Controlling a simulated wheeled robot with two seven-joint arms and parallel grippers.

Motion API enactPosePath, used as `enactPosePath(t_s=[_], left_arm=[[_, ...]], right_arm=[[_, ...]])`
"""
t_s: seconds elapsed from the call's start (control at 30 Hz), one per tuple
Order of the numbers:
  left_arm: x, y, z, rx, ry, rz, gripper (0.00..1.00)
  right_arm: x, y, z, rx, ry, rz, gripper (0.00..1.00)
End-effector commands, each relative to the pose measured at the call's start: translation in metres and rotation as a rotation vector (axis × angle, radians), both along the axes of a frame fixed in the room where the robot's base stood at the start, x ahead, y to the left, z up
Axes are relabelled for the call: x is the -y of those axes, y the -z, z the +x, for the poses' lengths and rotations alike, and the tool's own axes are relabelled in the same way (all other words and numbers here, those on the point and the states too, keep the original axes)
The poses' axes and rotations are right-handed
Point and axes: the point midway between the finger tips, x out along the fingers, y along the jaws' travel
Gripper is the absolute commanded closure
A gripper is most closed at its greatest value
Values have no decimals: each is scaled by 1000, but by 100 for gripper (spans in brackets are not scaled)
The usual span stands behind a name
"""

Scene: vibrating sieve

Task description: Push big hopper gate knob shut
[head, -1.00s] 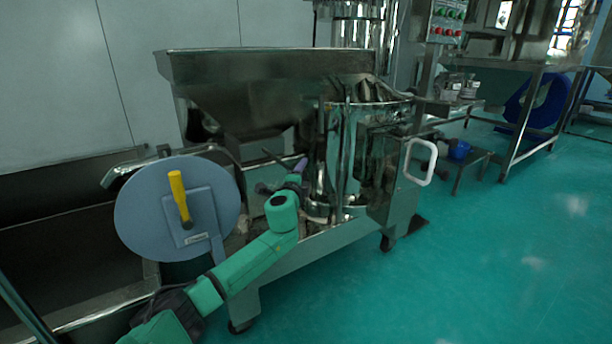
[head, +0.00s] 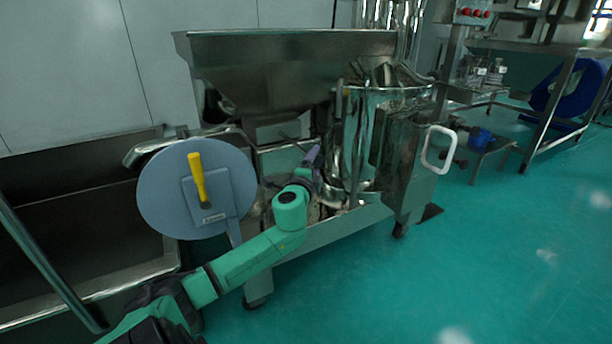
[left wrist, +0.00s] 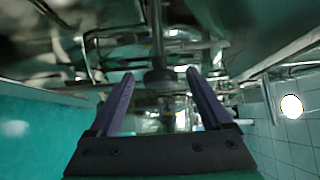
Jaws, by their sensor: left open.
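The big steel hopper (head: 280,75) stands in the upper middle of the head view, above a steel frame. My left arm reaches in from the lower left, and its gripper (head: 311,157) is under the hopper, beside the shiny sieve drum. Only a purple finger shows there, and the knob cannot be made out. In the left wrist view my left gripper (left wrist: 159,72) is open, with two purple fingers apart. A dark round knob (left wrist: 160,80) on a rod appears between and beyond the fingertips. Contact cannot be told. My right gripper is not in view.
A grey round disc with a yellow handle (head: 197,190) stands left of my forearm. The steel sieve drum (head: 385,105) and a box with a white loop handle (head: 437,150) are right of the gripper. The green floor (head: 450,260) at right is clear.

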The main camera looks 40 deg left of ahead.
Motion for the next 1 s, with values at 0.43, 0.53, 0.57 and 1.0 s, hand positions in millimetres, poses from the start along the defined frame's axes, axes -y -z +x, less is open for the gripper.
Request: enactPosePath(t_s=[0.43, 0.53, 0.57, 1.0], left_arm=[[42, -1, -80, 1, -2, -2, 18], [44, -1, -85, 1, -3, 0, 18], [44, -1, -85, 1, -3, 0, 18], [44, -1, -84, 2, -3, 1, 18]], right_arm=[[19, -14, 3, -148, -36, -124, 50], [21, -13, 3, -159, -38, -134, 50], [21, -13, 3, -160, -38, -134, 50], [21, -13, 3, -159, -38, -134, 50]])
